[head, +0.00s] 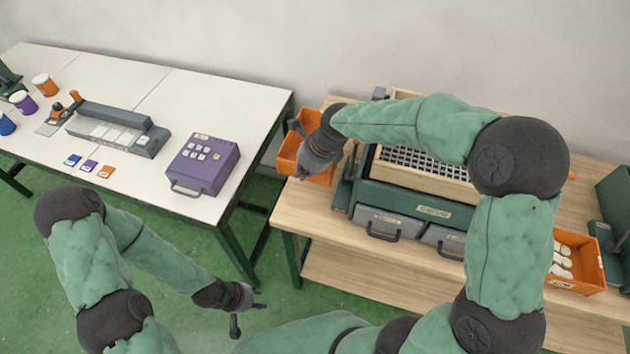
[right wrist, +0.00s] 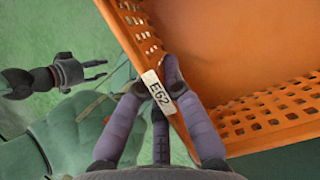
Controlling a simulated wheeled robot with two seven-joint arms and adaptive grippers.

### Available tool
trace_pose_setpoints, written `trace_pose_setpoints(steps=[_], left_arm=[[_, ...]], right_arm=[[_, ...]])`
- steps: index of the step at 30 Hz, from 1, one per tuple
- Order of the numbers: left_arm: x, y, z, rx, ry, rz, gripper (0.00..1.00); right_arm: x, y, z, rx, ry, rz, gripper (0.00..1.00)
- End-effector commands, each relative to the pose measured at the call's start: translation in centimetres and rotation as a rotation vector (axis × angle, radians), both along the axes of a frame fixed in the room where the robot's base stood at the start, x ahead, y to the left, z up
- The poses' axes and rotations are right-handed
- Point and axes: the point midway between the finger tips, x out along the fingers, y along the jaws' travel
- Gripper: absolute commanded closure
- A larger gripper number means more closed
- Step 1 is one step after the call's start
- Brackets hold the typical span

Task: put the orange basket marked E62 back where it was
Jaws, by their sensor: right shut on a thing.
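The orange basket (head: 289,146) is at the left end of the wooden table, beside the green sieve machine. In the right wrist view, the basket (right wrist: 215,40) shows a white E62 label on its wall, perforated sides and an empty visible interior. My right gripper (head: 305,155) is shut on the basket's wall by the label; its fingers (right wrist: 160,88) show close up. Part of the basket is hidden behind this gripper. I cannot tell whether the basket touches the tabletop. My left gripper (head: 248,299) is open and empty over the green floor.
The sieve machine (head: 355,205) with grey drawers stands right of the basket. Another orange basket (head: 588,272) with pale pieces sits at the table's right. The white table (head: 150,75) at left holds a purple box (head: 204,166) and cups. A floor gap separates the tables.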

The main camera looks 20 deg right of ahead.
Motion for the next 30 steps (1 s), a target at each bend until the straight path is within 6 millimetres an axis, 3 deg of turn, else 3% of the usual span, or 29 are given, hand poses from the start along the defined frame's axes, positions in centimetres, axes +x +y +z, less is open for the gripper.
trace_pose_setpoints(steps=[7, 13, 20, 25, 30], left_arm=[[0.0, 0.0, -1.3, 0.000, -0.001, 0.000, 0.60], [0.0, 0.0, -2.7, 0.000, -0.001, 0.000, 0.60], [0.0, 0.0, -3.5, 0.000, -0.001, 0.000, 0.60], [0.0, 0.0, -4.8, 0.000, -0.001, 0.000, 0.60], [0.0, 0.0, -5.1, 0.000, -0.001, 0.000, 0.60]], right_arm=[[0.0, 0.0, -2.3, 0.000, 0.000, 0.000, 1.00], [0.0, 0.0, -5.4, 0.000, 0.000, 0.001, 1.00], [0.0, 0.0, -7.3, 0.000, 0.000, 0.000, 1.00], [0.0, 0.0, -10.1, 0.000, 0.000, 0.001, 1.00], [0.0, 0.0, -10.9, 0.000, -0.002, 0.001, 1.00]])
